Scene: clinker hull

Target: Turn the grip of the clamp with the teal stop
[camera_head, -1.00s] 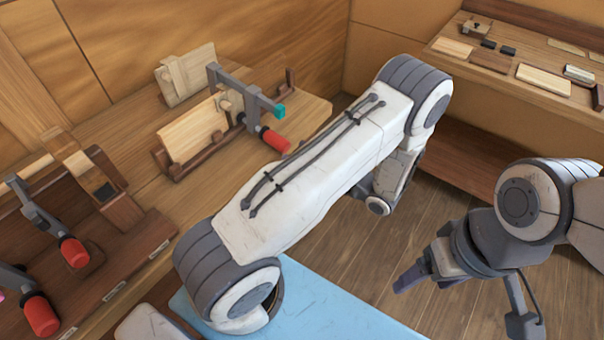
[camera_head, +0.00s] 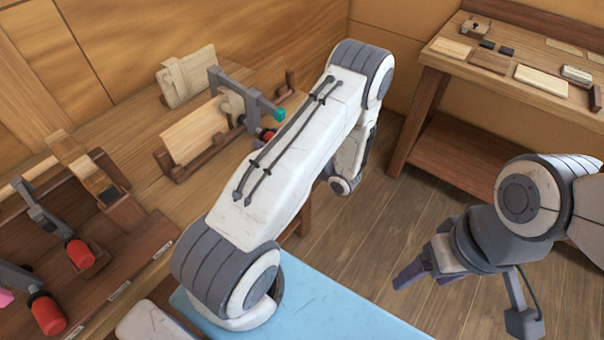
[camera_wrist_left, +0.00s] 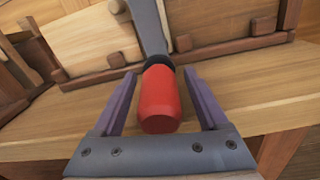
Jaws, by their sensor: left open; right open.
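The clamp (camera_head: 233,85) with the teal stop (camera_head: 278,114) is a grey clamp on the wooden rack at the back of the bench. Its red grip (camera_head: 267,134) is partly hidden by my left arm in the head view. In the left wrist view the red grip (camera_wrist_left: 160,98) points toward the camera, below the grey bar. My left gripper (camera_wrist_left: 159,76) is open, one purple finger on each side of the grip, with gaps visible. My right gripper (camera_head: 412,270) is open and empty over the floor.
Two other clamps with red grips (camera_head: 80,253) (camera_head: 47,313) sit at the front left of the bench. Boards (camera_head: 192,132) stand in the rack by the clamp. A side table (camera_head: 440,62) with small blocks stands at the right. Floor between is clear.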

